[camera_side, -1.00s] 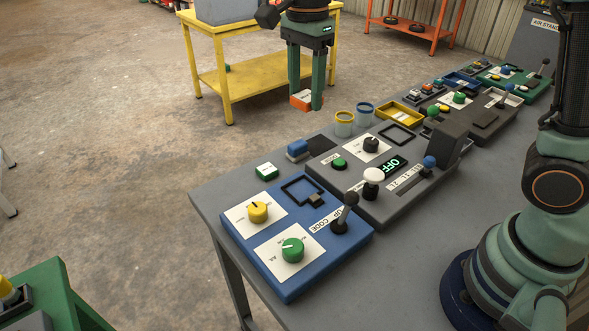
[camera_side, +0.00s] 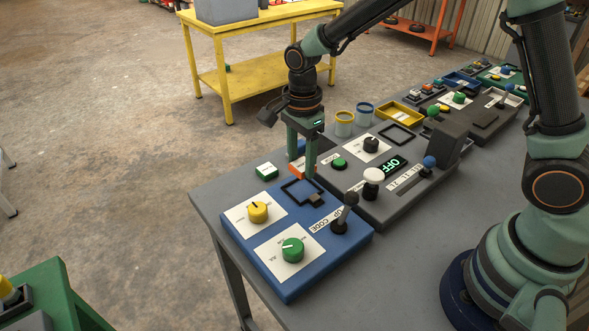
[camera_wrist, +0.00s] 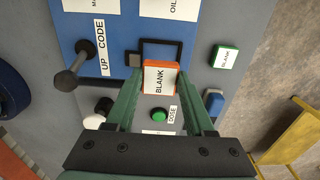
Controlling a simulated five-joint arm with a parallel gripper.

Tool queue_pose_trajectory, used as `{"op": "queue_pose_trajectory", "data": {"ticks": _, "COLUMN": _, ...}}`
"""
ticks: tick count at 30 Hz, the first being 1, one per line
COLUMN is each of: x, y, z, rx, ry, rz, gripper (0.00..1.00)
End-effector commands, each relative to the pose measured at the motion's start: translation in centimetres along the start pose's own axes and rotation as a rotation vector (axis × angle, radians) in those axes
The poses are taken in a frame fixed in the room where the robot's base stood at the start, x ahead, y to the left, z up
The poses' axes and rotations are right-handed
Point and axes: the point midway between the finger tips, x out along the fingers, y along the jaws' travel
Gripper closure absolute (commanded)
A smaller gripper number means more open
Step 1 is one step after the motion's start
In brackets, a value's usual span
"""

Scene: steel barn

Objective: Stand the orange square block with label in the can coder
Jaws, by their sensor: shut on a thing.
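My gripper (camera_side: 302,174) is shut on the orange square block (camera_side: 296,170), which has a white label. In the wrist view the block (camera_wrist: 148,78) sits between my two fingertips (camera_wrist: 160,80), its label reading BLANK toward the camera. The blue panel (camera_side: 245,232) carries a label ending in UP CODE and a black square frame (camera_side: 289,187). The block is beside the frame's far edge; in the wrist view it overlaps the near side of the frame (camera_wrist: 180,52). I cannot tell its height above the panel or any contact.
A green labelled block (camera_side: 266,170) lies beside the blue panel. A lever (camera_side: 349,200) rises from the panel's right side. The grey panel (camera_side: 390,205), with a white-topped knob (camera_side: 373,176) and an OFF display, adjoins it.

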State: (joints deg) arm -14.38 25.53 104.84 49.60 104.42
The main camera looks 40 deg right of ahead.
Motion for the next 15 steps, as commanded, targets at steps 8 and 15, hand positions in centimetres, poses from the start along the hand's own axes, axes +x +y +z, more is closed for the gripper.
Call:
{"op": "queue_pose_trajectory", "data": {"ticks": 8, "x": 3.7, "y": 0.1, "z": 0.0, "rx": 0.000, "ry": 0.001, "rz": 0.004, "gripper": 1.00}}
{"op": "queue_pose_trajectory", "data": {"ticks": 15, "x": 4.3, "y": 0.0, "z": 0.0, "rx": 0.000, "ry": 0.000, "rz": 0.000, "gripper": 1.00}}
